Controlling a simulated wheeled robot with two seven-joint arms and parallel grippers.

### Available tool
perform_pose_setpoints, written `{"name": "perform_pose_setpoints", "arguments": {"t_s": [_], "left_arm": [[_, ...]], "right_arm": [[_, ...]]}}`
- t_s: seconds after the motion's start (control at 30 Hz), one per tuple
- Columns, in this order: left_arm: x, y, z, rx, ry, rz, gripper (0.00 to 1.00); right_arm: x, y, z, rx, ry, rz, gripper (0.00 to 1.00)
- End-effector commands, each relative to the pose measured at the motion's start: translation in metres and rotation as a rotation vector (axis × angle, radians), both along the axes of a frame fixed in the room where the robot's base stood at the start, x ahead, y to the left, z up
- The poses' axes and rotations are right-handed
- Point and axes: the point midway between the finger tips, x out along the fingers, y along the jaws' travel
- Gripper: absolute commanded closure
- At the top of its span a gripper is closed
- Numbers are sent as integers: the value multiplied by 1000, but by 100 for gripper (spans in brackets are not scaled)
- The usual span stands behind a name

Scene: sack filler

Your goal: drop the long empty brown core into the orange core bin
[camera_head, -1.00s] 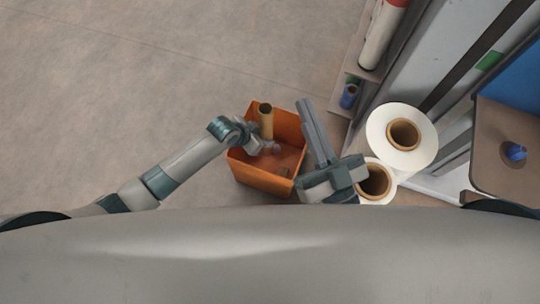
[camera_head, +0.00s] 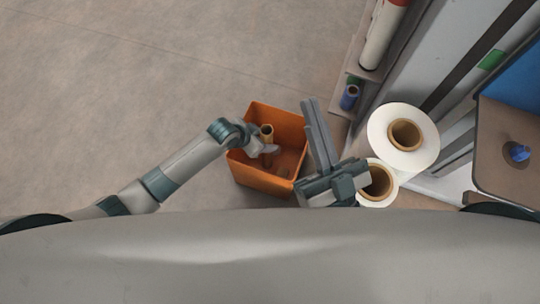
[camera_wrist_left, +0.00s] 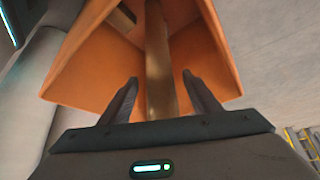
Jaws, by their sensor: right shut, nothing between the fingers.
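The long brown core (camera_head: 267,131) stands roughly upright inside the orange core bin (camera_head: 262,181), its hollow top end showing. In the left wrist view the core (camera_wrist_left: 158,62) runs down between my left fingers, with a gap on both sides, and the orange bin (camera_wrist_left: 88,62) surrounds it. My left gripper (camera_wrist_left: 163,95) is open over the bin; in the head view its fingers (camera_head: 268,148) are beside the core. My right gripper (camera_head: 315,125) is shut and empty at the bin's right side. The core's lower end is hidden in the head view.
Two white film rolls with brown cores, an upper one (camera_head: 381,124) and a lower one (camera_head: 363,196), stand right of my right gripper. A small blue roll (camera_head: 349,97) sits on a shelf behind. The floor (camera_head: 120,90) left of the bin is clear.

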Motion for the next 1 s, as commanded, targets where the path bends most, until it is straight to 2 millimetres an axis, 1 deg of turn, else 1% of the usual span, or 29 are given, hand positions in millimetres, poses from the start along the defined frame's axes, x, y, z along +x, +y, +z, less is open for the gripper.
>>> {"name": "perform_pose_setpoints", "arguments": {"t_s": [0.27, 0.4, 0.47, 0.67, 1.0], "left_arm": [[-1, 1, 1, 1, 1, 0, 43], [-2, 3, 6, 0, 0, 0, 43], [-3, 5, 10, 0, 0, 0, 43], [-9, 13, 26, 1, -1, 1, 43], [-23, 30, 61, 0, 0, 0, 43]], "right_arm": [[1, 0, -1, -3, 6, 1, 100], [4, 1, -4, -14, 34, 3, 100], [9, 1, -9, -25, 66, 1, 100], [21, 2, -28, -69, 179, 4, 100], [38, -1, -74, -156, 429, 11, 100]]}}
